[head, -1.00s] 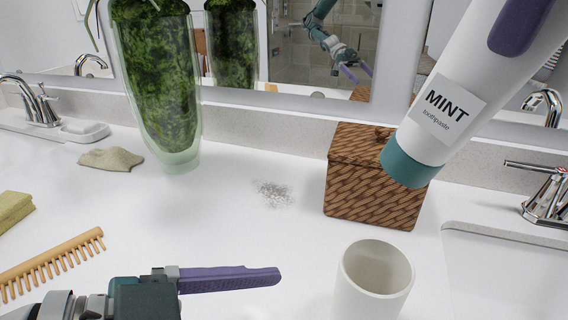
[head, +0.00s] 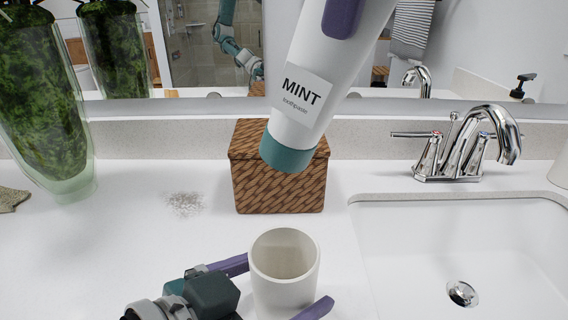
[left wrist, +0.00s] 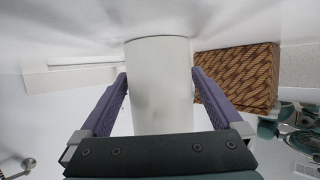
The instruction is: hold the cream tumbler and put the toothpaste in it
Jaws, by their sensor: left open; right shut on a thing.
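The cream tumbler (head: 285,268) stands upright on the white counter at the lower middle of the head view. It appears empty. My left gripper (head: 284,283) is open, with one purple finger on each side of the tumbler. The left wrist view also shows the tumbler (left wrist: 160,85) between the two spread fingers (left wrist: 160,88). The toothpaste (head: 318,75) is a white tube marked MINT, tilted with its teal cap down, above and behind the tumbler. My right gripper (head: 342,14) is shut on the tube near its upper end; only a purple finger shows.
A brown woven box (head: 280,182) stands behind the tumbler; it also shows in the left wrist view (left wrist: 238,77). A sink (head: 460,255) with a chrome faucet (head: 465,145) is at the right. A glass vase (head: 45,110) stands at the left. The counter left of the tumbler is mostly clear.

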